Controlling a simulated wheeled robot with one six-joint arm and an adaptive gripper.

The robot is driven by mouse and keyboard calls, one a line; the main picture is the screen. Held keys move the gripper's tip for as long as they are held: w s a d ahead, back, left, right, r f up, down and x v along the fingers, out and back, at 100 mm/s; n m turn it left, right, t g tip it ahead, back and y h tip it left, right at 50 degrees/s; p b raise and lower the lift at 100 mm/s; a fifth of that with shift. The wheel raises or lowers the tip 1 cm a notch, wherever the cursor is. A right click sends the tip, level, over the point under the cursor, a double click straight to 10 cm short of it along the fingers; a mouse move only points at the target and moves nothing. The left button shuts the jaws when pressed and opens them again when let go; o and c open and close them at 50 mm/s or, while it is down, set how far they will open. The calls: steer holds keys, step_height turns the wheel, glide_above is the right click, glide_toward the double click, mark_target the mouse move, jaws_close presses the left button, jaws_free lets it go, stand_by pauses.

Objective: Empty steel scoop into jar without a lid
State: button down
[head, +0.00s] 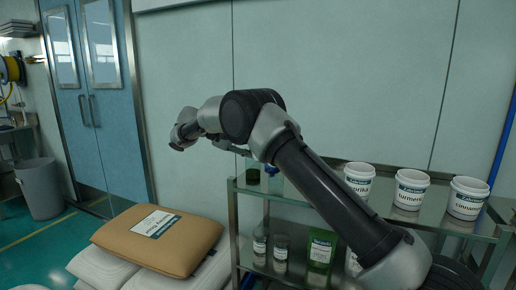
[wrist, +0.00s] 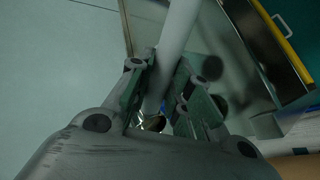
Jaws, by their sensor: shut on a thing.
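In the wrist view my gripper (wrist: 166,65) is shut on a pale, smooth rod (wrist: 178,28), which looks like the handle of the steel scoop. A small shiny patch with something brownish (wrist: 152,122) shows between the fingers; I cannot tell whether it is the scoop's bowl. In the head view my arm reaches left past the shelf's left end, and the scoop cannot be made out. A small dark glass jar (head: 253,174) stands at the left end of the top shelf, partly behind my arm; I cannot tell whether it has a lid.
A bluish bottle (head: 275,181) stands beside the jar. White tubs (head: 409,190) labelled paprika, turmeric and cinnamon stand on the top shelf (head: 428,222). Small jars (head: 281,249) and a green pouch (head: 320,250) are below. A brown sack (head: 160,238) lies on white sacks left of the shelf.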

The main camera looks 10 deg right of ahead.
steer(key=shift+d, duration=0.45)
steer(key=shift+d+f+y, duration=0.1)
steer(key=shift+d+y, duration=0.15)
steer(key=shift+y, duration=0.35)
steer(key=d+t+y, duration=0.1)
steer(key=d+y, duration=0.1)
steer(key=y, duration=0.4)
steer(key=d+r+y, duration=0.1)
steer(key=y, duration=0.5)
steer(key=d+r+t+y, duration=0.1)
steer(key=d+y, duration=0.1)
steer(key=y, duration=0.4)
steer(key=shift+s+d+t, duration=0.3)
steer(key=shift+s, duration=0.05)
steer(key=shift+a+r, duration=0.15)
steer(key=shift+r, duration=2.2)
